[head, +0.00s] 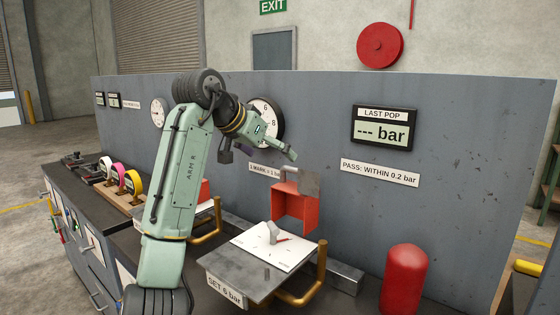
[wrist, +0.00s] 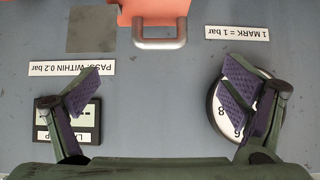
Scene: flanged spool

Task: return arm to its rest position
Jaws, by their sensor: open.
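My arm is raised over the bench, bent at the elbow, with its end pointing to the right in front of the grey panel (head: 330,120). My gripper (head: 259,154) is open and empty, above the plate labelled "SET 6 bar" (head: 250,268). In the wrist view my gripper's two fingers (wrist: 162,88) are spread wide, with only bare panel between them. An orange-red box (head: 294,208) with a grey plate at its top lies just below and right of my gripper. It also shows, with a metal handle (wrist: 160,40), at the top of the wrist view.
A white dial gauge (head: 262,116) is partly hidden behind my wrist. A "LAST POP" display (head: 383,128) reads "--- bar". A red cylinder (head: 404,280) stands at right. A white plate with a grey pointer (head: 272,234) lies below. Coloured tape rolls (head: 120,176) stand left of my arm.

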